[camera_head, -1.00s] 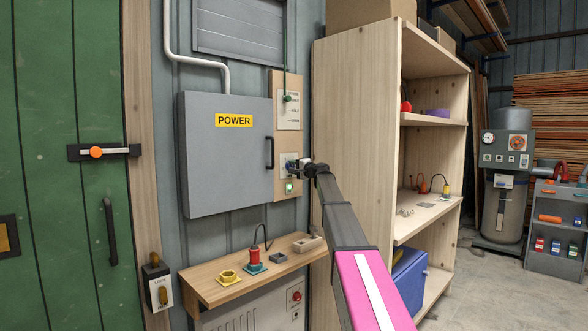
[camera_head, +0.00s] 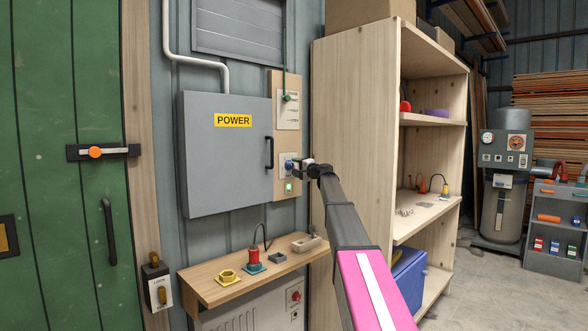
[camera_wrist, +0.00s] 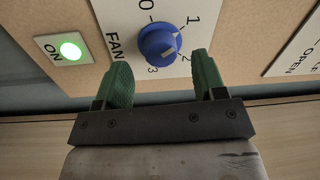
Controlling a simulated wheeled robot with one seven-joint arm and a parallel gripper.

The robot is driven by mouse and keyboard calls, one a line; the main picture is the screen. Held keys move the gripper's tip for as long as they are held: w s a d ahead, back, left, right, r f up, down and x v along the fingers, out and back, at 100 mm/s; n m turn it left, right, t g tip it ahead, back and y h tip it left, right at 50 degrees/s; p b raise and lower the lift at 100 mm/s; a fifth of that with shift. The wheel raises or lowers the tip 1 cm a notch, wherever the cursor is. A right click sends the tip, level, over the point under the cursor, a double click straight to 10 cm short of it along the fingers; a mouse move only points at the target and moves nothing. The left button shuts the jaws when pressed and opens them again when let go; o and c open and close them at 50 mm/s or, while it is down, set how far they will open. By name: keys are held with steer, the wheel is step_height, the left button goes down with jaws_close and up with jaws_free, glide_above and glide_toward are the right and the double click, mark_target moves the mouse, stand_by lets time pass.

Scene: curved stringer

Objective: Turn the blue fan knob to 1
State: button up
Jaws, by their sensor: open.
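The blue fan knob (camera_wrist: 158,43) sits on a white FAN dial plate (camera_wrist: 122,14) marked 0, 1, 2 and 3. A pale mark shows on the knob's lower right, roughly on the side of 2 and 3; its exact setting is hard to tell. My gripper (camera_wrist: 163,72) is open and empty, with green fingers below the knob in the wrist view, one to each side and apart from it. In the head view, the knob (camera_head: 289,165) shows small on the wall panel, just left of my gripper (camera_head: 300,166).
A lit green ON button (camera_wrist: 69,50) is left of the dial. A grey POWER box (camera_head: 226,155) stands left of the panel. A wooden shelf unit (camera_head: 350,130) is close on the right. A small wooden ledge (camera_head: 215,292) with connectors is below.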

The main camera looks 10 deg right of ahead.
steer(key=v, duration=0.8)
steer(key=shift+s+d, duration=0.2)
